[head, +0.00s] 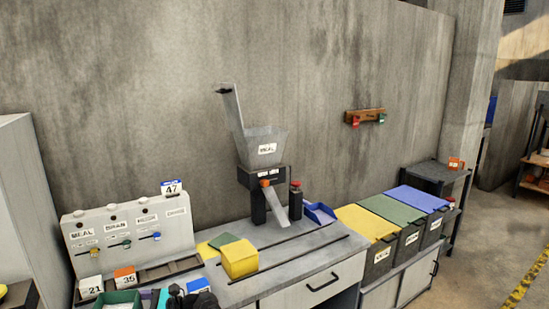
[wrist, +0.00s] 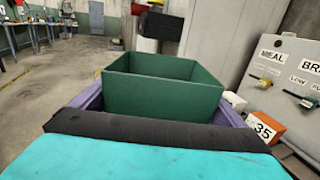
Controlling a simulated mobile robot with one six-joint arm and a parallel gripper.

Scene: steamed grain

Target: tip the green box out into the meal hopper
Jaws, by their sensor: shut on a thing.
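My gripper (wrist: 165,112) is shut on the green box (wrist: 160,92), with a purple finger along each side of it in the wrist view. The box looks upright and open at the top; its contents are hidden behind its near wall. In the head view the green box (head: 122,299) shows at the bottom edge, partly cut off, beside my teal and black gripper parts. The meal hopper (head: 262,143) is a grey, open-topped funnel labelled MEAL, on a dark stand at the middle of the bench. The box is well apart from it, nearer and to the left.
A white dispenser panel (head: 130,228) with labelled levers stands at the left, with numbered tags 21 (head: 91,286) and 35 (head: 125,276). A yellow box (head: 239,260) sits before the hopper. Lidded bins (head: 380,255) stand at the right. The bench front (head: 300,268) is mostly clear.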

